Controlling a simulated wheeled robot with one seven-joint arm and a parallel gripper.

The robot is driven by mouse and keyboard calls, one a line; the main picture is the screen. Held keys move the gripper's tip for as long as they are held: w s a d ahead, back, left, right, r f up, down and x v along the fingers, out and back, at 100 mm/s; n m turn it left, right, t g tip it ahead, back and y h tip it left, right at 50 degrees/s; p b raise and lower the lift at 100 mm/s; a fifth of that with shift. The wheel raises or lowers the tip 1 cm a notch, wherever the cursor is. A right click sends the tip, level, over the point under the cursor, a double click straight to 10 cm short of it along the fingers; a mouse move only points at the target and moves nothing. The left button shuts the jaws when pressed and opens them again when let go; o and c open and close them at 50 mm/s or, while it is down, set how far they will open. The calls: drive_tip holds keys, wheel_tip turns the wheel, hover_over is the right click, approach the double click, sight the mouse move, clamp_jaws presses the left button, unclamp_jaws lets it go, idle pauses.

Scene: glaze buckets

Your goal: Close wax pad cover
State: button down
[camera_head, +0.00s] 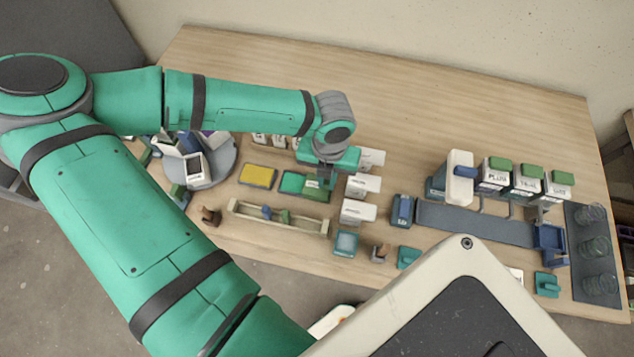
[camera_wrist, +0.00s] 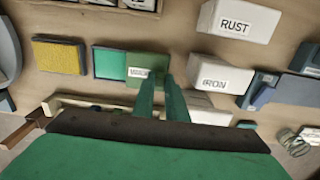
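The wax pad lies open on the table. In the wrist view its bright green pad (camera_wrist: 109,62) is on the left, and a darker green cover (camera_wrist: 133,83) with a white label lies folded flat to its right. In the head view the pad (camera_head: 292,183) and the cover (camera_head: 314,194) lie side by side, left of the white boxes. My gripper (camera_head: 324,180) points down at the cover's right end. In the wrist view my gripper (camera_wrist: 160,82) shows two green fingers with a narrow gap and nothing visible between them. Whether the tips touch the cover is unclear.
A yellow pad (camera_head: 258,176) lies to the left. White boxes (camera_head: 358,211) stand close on the right, labelled RUST (camera_wrist: 240,20) and IRON (camera_wrist: 222,76) in the wrist view. A wooden tray (camera_head: 278,218) lies just in front. The table's back is clear.

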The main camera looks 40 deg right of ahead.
drive_tip(key=shift+w+a, duration=1.1)
drive_tip(key=shift+w, duration=0.25)
drive_tip(key=shift+w+a, duration=1.05)
drive_tip(key=shift+w, duration=0.3)
drive_tip(key=c, duration=1.8)
unclamp_jaws()
drive_tip(key=shift+c, duration=0.2)
wheel_tip(320, 180, up, 7)
drive_tip(key=shift+s, duration=0.1)
drive_tip(key=shift+a, duration=0.1)
